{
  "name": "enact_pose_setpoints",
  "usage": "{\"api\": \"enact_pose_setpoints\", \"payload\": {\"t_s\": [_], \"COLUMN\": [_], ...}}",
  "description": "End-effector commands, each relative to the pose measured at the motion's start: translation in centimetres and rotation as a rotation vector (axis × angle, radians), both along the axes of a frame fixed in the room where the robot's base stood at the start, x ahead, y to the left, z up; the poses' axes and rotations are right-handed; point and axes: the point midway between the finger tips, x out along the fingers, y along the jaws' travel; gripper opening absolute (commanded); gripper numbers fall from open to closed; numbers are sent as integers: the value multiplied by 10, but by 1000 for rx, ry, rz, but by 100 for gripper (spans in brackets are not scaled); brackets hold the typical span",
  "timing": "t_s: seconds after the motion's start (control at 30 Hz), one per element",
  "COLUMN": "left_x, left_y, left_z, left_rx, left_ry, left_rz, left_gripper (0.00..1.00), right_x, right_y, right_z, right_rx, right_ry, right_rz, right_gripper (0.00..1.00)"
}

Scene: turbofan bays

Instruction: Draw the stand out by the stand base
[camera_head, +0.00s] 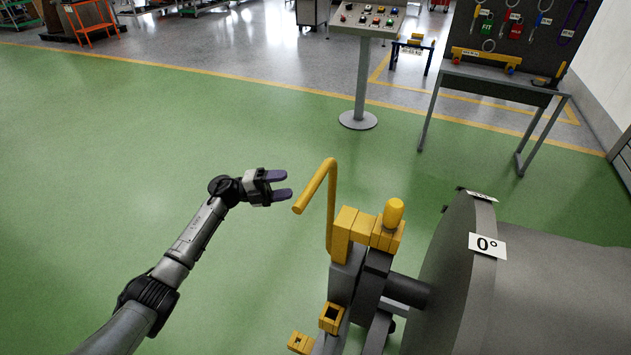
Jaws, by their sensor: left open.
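A grey and yellow fixture (346,270) stands at the lower middle, beside a large grey cylinder marked 0° (455,270). It has yellow blocks on top, a rounded yellow knob (393,212) and a bent yellow bar (331,195) rising at its left. I cannot tell which part is the stand base; the fixture's lower end runs out of the picture. My left gripper (283,187) is open and empty, a little left of the bent bar's free end and apart from it. My right gripper is not in view.
A control panel on a post (358,119) stands at the back. A grey workbench (490,83) with a tool board (530,30) is at the upper right. A small blue trestle (412,55) is behind. The green floor (120,180) at left is clear.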

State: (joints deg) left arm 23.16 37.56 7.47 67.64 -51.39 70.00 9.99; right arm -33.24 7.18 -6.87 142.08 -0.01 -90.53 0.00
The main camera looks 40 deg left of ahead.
Motion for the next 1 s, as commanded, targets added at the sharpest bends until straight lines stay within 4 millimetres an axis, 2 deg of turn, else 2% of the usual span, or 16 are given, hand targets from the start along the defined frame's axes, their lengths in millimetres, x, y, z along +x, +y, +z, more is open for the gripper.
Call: {"api": "enact_pose_setpoints", "payload": {"t_s": [0.2, 0.5, 0.7, 1.0], "left_x": [25, 49, 55, 56], "left_y": [-33, -62, -70, -71], "left_z": [8, 14, 17, 17], "left_rx": [-1, -1, 0, 1], "left_ry": [-4, -2, -2, -1], "left_rz": [-2, -2, 0, 0], "left_gripper": [55, 55, 55, 55], "right_x": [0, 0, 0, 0], "right_y": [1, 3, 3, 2], "right_z": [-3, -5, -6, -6], "right_rx": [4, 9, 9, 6], "right_ry": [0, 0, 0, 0], "right_rz": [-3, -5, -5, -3], "right_gripper": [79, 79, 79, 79]}}
